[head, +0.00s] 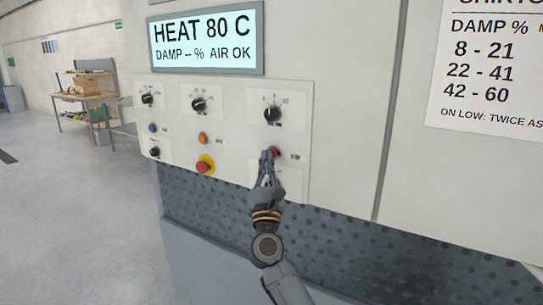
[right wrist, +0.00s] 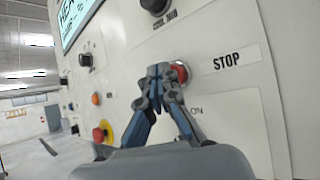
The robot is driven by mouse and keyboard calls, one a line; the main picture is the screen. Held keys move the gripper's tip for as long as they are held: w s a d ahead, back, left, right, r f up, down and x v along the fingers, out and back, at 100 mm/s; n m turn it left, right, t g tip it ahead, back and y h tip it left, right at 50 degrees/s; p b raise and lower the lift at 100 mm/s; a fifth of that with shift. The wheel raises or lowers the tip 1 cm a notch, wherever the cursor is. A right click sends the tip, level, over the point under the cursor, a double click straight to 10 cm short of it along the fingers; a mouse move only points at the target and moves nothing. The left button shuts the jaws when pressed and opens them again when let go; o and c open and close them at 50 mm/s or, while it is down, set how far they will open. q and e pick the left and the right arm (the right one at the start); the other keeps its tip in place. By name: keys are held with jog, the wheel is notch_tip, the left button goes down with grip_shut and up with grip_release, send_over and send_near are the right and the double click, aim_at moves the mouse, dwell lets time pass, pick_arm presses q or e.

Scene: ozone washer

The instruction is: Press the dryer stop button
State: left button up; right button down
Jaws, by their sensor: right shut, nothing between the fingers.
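The dryer stop button is a small red button (head: 274,152) on the right of the white control panel, partly hidden behind my gripper in the head view. In the right wrist view the red button (right wrist: 180,72) sits left of a label reading STOP (right wrist: 227,61). My right gripper (head: 268,158) is shut and empty, its tips at the button's left edge in both views. It also shows in the right wrist view (right wrist: 158,72). I cannot tell whether the tips touch the button. My left gripper is not in view.
A red mushroom button on a yellow ring (head: 204,167), an orange button (head: 202,138), a blue button (head: 152,128) and several black knobs share the panel. A display (head: 207,42) above reads HEAT 80 C. A workbench (head: 85,98) stands far left, with open floor before it.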

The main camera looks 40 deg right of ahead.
jog(key=shift+w+d, duration=0.15)
jog(key=shift+d, duration=0.3)
dwell(0.7)
jog(key=shift+a, duration=0.1)
jog(key=shift+s+a, duration=0.35)
jog(key=shift+a, duration=0.4)
jog(key=a, duration=0.1)
jog(key=s+a, duration=0.1)
jog(key=a, duration=0.1)
jog(key=s+a, duration=0.1)
jog(key=shift+a, duration=0.3)
jog(key=shift+w, duration=0.1)
dwell(0.8)
